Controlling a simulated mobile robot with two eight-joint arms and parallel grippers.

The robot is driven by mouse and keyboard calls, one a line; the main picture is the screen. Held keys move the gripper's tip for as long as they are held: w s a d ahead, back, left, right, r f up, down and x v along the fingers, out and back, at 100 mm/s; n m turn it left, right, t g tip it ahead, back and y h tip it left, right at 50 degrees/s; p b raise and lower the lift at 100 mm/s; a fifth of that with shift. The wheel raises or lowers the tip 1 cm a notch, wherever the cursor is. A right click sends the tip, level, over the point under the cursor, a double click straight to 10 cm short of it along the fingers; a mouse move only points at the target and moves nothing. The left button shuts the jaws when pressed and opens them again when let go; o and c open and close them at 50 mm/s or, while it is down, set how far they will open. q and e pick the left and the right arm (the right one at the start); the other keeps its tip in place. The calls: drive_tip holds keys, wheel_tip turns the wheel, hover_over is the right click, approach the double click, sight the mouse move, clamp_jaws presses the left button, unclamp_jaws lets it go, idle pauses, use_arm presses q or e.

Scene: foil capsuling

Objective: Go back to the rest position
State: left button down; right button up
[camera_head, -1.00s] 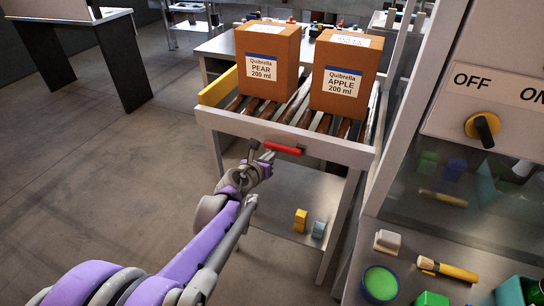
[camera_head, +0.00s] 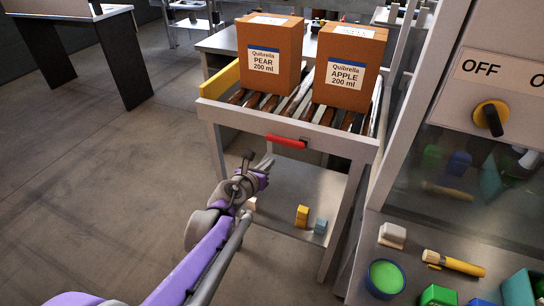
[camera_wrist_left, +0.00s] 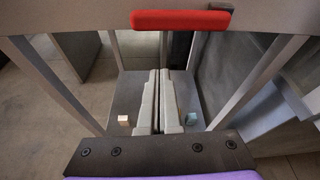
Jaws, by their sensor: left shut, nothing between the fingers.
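My left gripper (camera_head: 262,165) is in front of the roller table, below and a little left of its red handle (camera_head: 287,141), and apart from it. In the left wrist view its two fingers (camera_wrist_left: 160,102) lie together, shut with nothing between them. The red handle (camera_wrist_left: 181,20) shows at the top of that view, beyond the fingers. My right gripper is in neither view.
Cardboard boxes marked PEAR (camera_head: 270,58) and APPLE (camera_head: 347,68) stand on the roller table. A yellow block (camera_head: 302,215) and a blue-grey block (camera_head: 320,226) sit on its lower shelf. A workbench with a green-topped jar (camera_head: 385,278) is at right.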

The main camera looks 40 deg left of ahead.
use_arm(q)
drive_tip(key=shift+p+v, duration=0.45)
drive_tip(key=shift+v, duration=2.2)
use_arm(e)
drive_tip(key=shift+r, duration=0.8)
use_arm(q)
drive_tip(key=shift+d+r, duration=0.15)
drive_tip(key=s+d+f+n+g+h, duration=0.1)
drive_tip(key=s+d+f+n+g, duration=0.25)
drive_tip(key=s+d+n, duration=0.55)
drive_tip(key=s+d+f+n+g+h, duration=0.1)
drive_tip(key=s+d+f+n+g, duration=0.25)
drive_tip(key=n, duration=0.95)
drive_tip(key=s+d+f+n+g+h, duration=0.1)
drive_tip(key=s+d+f+n+g, duration=0.1)
drive_tip(key=s+d+f+n, duration=0.6)
drive_tip(key=w+a+r+n+p, duration=0.1)
drive_tip(key=w+r+n+p, duration=0.1)
drive_tip(key=r+p, duration=1.2)
wheel_tip(320, 180, up, 5)
drive_tip(key=shift+w+a+f+n, duration=0.25)
drive_tip(key=shift+w+n, duration=0.05)
drive_tip(key=shift+w, duration=0.25)
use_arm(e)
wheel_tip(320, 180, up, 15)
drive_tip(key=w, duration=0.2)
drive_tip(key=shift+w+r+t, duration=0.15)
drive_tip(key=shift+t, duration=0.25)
use_arm(q)
drive_tip(key=shift+s, duration=0.15)
